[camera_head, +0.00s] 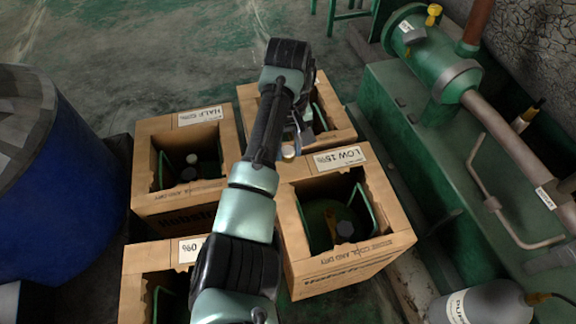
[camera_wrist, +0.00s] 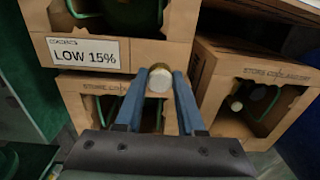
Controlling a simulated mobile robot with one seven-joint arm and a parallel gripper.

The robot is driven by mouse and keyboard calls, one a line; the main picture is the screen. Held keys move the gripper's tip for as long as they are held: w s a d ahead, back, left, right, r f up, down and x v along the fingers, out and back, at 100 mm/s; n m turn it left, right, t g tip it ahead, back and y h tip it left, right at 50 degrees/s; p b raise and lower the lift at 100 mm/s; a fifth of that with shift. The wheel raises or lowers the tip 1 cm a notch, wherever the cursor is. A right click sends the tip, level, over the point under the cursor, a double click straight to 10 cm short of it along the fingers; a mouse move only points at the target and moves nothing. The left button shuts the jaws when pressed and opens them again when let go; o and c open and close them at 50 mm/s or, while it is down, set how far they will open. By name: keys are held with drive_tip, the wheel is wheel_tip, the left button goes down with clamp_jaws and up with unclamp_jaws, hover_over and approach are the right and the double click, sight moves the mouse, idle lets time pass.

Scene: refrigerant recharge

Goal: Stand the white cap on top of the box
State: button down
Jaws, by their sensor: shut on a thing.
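A small round cap with a white face and a brass-coloured rim (camera_wrist: 160,80) is between the blue fingertips of my gripper (camera_wrist: 159,88) in the wrist view. My gripper is shut on it. In the head view the cap (camera_head: 288,152) shows beside my arm, by the upper left corner of the cardboard box labelled LOW 15% (camera_head: 294,230). Whether it touches that box cannot be told. The LOW 15% box (camera_wrist: 150,58) is also at the upper left of the wrist view. My arm hides most of the gripper in the head view.
Another box (camera_head: 340,120) stands behind, and one (camera_head: 135,270) at front left. A blue drum (camera_head: 75,180) is at left; green machinery (camera_head: 400,110) and a grey cylinder (camera_head: 490,302) are at right.

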sight(288, 170)
wheel_tip(288, 170, down, 5)
drive_tip(key=b, duration=0.2)
drive_tip(key=shift+b, duration=0.35)
drive_tip(key=c, duration=0.5)
unclamp_jaws()
drive_tip(key=shift+f, duration=0.1)
wheel_tip(288, 170, up, 12)
drive_tip(key=p, duration=0.6)
drive_tip(key=shift+r, duration=0.2)
